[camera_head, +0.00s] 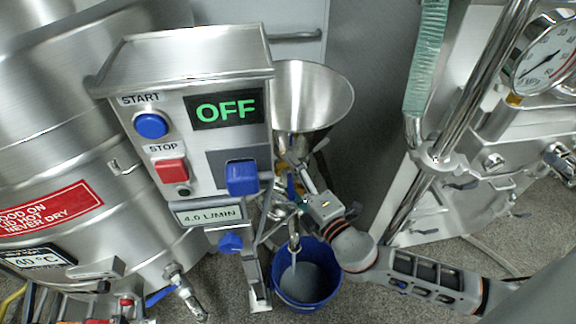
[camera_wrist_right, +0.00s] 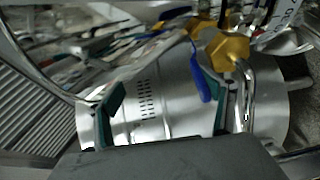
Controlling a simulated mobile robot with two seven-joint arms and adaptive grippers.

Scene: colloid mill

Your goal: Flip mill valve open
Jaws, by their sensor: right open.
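The mill valve (camera_wrist_right: 228,50) shows in the right wrist view as a yellow body with a blue lever (camera_wrist_right: 201,82). In the head view the valve is mostly hidden below the steel funnel (camera_head: 315,95); a bit of blue and yellow shows by my gripper. My right gripper (camera_wrist_right: 166,108) is open, its two green-padded fingers in front of the steel mill body (camera_wrist_right: 150,100). The blue lever appears between the fingers, close to the right-hand one; I cannot tell if they touch. The right gripper (camera_head: 298,178) reaches in under the funnel in the head view. My left gripper is out of view.
The control box (camera_head: 195,125) reads OFF and stands close left of my right gripper. A blue bucket (camera_head: 308,285) stands on the floor below the spout. A large steel tank (camera_head: 65,150) is at left. Steel machinery with a gauge (camera_head: 545,55) is at right.

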